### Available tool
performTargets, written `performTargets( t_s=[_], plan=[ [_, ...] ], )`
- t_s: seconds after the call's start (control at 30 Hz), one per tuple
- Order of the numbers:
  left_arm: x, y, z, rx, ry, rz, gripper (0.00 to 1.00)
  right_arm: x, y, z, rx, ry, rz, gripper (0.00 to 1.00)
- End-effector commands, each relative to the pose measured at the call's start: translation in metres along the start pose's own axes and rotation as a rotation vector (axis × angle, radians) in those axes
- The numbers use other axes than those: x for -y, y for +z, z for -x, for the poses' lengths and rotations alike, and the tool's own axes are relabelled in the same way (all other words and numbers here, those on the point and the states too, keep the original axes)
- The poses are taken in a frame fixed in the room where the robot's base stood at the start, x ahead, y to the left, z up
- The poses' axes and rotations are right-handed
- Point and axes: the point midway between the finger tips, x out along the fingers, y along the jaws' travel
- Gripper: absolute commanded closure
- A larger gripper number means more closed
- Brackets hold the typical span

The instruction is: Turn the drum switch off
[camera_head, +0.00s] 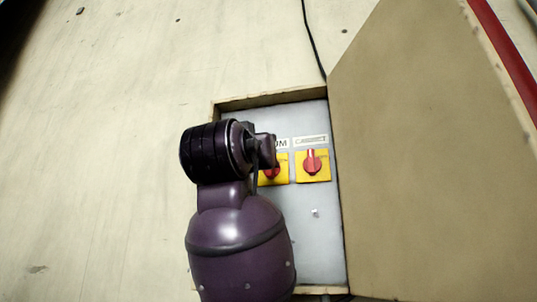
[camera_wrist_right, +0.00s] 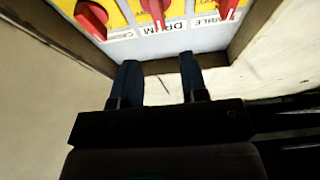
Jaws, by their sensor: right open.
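The drum switch is a red knob (camera_head: 271,174) on a yellow plate, with a label ending in "UM" above it in the head view. My arm partly hides it. In the right wrist view the red drum knob (camera_wrist_right: 155,9) is at the top edge, partly cut off, beside its "DRUM" label (camera_wrist_right: 163,28). My right gripper (camera_head: 264,150) is in front of the panel close to this knob. In the wrist view its fingers (camera_wrist_right: 159,62) are apart with nothing between them, and the knob lies beyond the tips. My left gripper is not in view.
A second red knob (camera_head: 312,162) on a yellow plate sits right of the drum switch. The wrist view shows another red knob (camera_wrist_right: 228,5) on the other side. The grey panel (camera_head: 318,250) is inside a box whose open door (camera_head: 430,140) stands on the right.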

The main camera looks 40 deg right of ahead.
Motion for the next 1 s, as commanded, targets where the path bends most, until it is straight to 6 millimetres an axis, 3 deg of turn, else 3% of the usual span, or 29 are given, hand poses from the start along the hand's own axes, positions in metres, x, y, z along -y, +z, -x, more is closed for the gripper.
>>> performTargets(
  t_s=[0.3,0.5,0.7,1.0],
  plan=[
    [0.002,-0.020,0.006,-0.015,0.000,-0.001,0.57,-0.001,-0.002,-0.056,0.001,0.002,0.004,0.60],
    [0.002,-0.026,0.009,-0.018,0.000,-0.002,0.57,0.000,-0.001,-0.081,0.001,0.001,0.003,0.60],
    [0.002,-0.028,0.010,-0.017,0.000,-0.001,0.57,0.000,0.000,-0.092,0.000,-0.001,0.002,0.60],
    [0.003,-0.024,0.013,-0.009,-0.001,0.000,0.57,0.001,0.001,-0.093,0.000,-0.002,0.002,0.61]
  ],
)
